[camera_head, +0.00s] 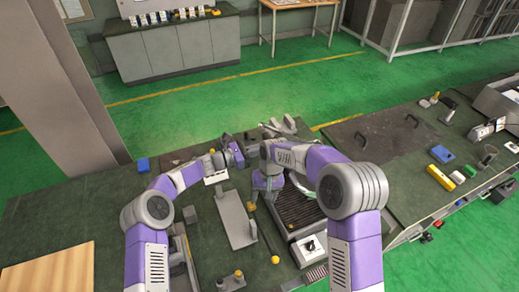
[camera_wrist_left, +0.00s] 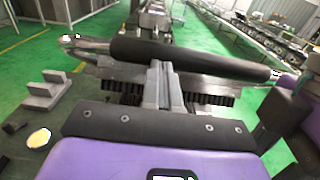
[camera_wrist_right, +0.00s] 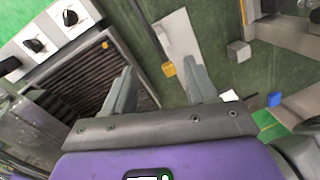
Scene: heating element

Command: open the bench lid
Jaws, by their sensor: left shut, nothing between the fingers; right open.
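My left gripper (camera_head: 236,152) is farther left, away from the panel. Its fingers are together in the left wrist view (camera_wrist_left: 164,85), in front of a dark cylindrical bar (camera_wrist_left: 190,58); nothing shows between them.
A ribbed grill (camera_head: 298,208) and a white box with knobs (camera_head: 309,248) stand in the middle of the bench. A grey plate (camera_head: 236,218) lies left of them. Small yellow and white blocks (camera_head: 457,177) lie right of the panel. A blue block (camera_head: 143,164) sits at left.

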